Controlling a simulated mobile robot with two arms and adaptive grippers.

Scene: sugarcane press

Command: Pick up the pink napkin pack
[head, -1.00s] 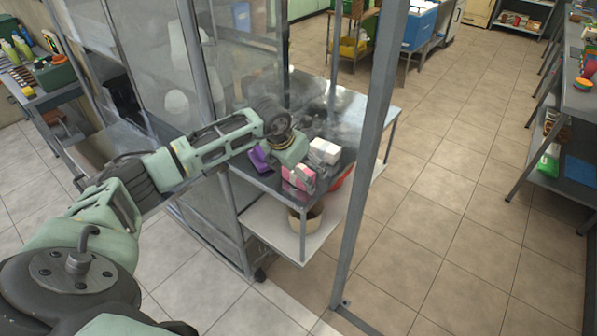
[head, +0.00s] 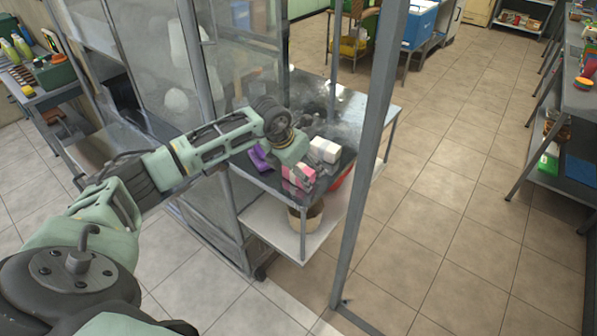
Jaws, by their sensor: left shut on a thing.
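The pink napkin pack (head: 297,175) is at the front corner of the dark-topped metal table (head: 350,112). It is pink with white bands. My left gripper (head: 303,178) reaches it from above and is shut on it; the fingers cover part of the pack. I cannot tell whether the pack is clear of the tabletop. My right gripper is not in view.
A white pack (head: 324,150) stands just behind the pink one and a purple pack (head: 259,158) lies to its left. A metal post (head: 372,150) rises close to the table's right side. A pot (head: 305,217) stands on the lower shelf. Open tiled floor lies to the right.

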